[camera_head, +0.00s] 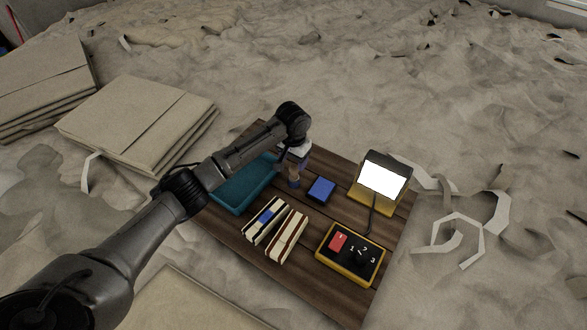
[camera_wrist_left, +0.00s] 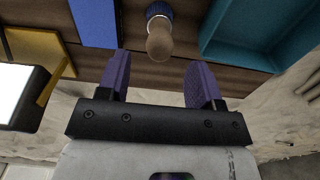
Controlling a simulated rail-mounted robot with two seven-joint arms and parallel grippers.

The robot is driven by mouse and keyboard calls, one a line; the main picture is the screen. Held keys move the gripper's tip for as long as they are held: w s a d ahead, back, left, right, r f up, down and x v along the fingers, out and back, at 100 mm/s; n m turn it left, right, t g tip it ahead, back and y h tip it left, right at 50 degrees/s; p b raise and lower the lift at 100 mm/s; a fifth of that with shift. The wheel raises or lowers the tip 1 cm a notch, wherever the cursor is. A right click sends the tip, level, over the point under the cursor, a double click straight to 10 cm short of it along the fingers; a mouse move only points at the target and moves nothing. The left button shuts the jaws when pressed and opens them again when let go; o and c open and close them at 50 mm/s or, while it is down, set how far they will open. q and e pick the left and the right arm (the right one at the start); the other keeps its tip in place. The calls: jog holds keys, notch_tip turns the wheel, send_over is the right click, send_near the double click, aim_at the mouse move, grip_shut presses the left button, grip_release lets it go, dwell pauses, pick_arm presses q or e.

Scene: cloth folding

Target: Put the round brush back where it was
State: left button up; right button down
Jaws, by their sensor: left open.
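The round brush (camera_head: 293,178) stands on the dark wooden board between the teal tray and the blue block. In the left wrist view, the round brush (camera_wrist_left: 159,36) shows a tan wooden knob and a dark blue base. My left gripper (camera_head: 291,160) is open at the far side of the board, close by the brush. In the left wrist view, the purple fingers of the gripper (camera_wrist_left: 158,72) are apart with nothing between them. The brush lies just beyond the fingertips in that picture. My right gripper is not in view.
A teal tray (camera_head: 225,201) is left of the brush and a blue block (camera_head: 321,190) right of it. Cardboard stacks (camera_head: 135,122) lie beyond.

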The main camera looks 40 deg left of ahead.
pick_arm(q)
jog(key=shift+r+b, duration=0.35)
jog(key=shift+r, duration=2.6)
